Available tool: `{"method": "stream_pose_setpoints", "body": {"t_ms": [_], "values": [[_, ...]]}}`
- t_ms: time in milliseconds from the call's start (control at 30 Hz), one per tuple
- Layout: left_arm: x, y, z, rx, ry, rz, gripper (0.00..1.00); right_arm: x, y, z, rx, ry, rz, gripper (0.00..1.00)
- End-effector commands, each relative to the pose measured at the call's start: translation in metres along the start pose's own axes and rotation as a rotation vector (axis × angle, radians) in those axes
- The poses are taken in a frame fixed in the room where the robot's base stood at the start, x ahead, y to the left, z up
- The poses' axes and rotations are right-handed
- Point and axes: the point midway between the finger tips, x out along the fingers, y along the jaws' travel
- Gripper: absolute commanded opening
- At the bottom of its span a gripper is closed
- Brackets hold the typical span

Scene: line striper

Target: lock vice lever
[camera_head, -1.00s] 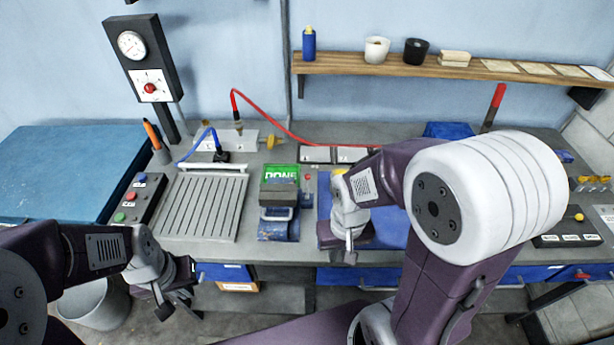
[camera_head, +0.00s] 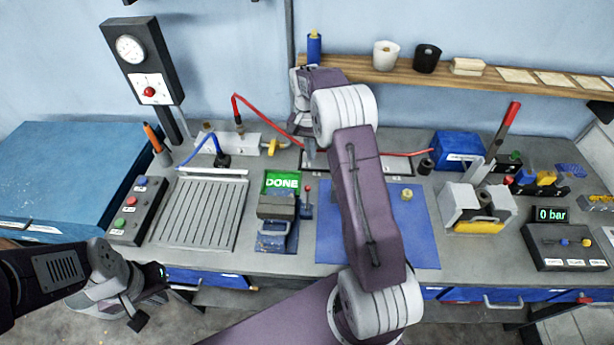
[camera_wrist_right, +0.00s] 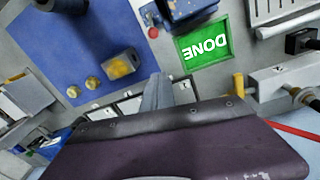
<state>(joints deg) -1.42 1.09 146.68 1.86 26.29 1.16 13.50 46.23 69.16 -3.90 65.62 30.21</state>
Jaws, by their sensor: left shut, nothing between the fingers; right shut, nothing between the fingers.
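The blue vice (camera_head: 276,232) with grey jaws stands on the bench, left of the blue mat. Its small lever with a red knob (camera_head: 308,189) stands upright at the right side. In the right wrist view the vice (camera_wrist_right: 190,10) is at the top, with the red knob (camera_wrist_right: 153,32) beside it. My right gripper (camera_head: 309,150) is shut and empty, above the back of the bench, behind the lever and apart from it. Its fingers (camera_wrist_right: 158,95) show in the wrist view. My left gripper (camera_head: 138,318) is shut and empty, in front of the bench's front edge.
A green DONE panel (camera_head: 282,182) lies behind the vice. A slotted plate (camera_head: 200,212) is to the left. The blue mat (camera_head: 332,225) is partly behind my right arm. A grey fixture (camera_head: 478,208) with a long red-handled lever (camera_head: 508,120) stands right. A shelf (camera_head: 450,82) hangs behind.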

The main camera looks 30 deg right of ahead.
Motion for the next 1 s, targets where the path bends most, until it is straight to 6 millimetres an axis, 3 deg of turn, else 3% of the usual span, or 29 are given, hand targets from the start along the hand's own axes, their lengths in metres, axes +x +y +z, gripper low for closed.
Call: {"method": "stream_pose_setpoints", "body": {"t_ms": [267,700,1000], "values": [[-0.002,0.000,0.000,0.000,0.000,0.000,0.00,0.009,0.000,0.001,-0.002,-0.001,0.001,0.00],[-0.025,0.001,-0.003,0.000,0.000,0.000,0.00,0.098,0.000,0.001,-0.001,-0.003,0.001,0.00],[-0.046,0.001,-0.005,0.000,0.000,0.000,0.00,0.086,-0.001,0.035,-0.003,0.001,-0.001,0.00]]}}
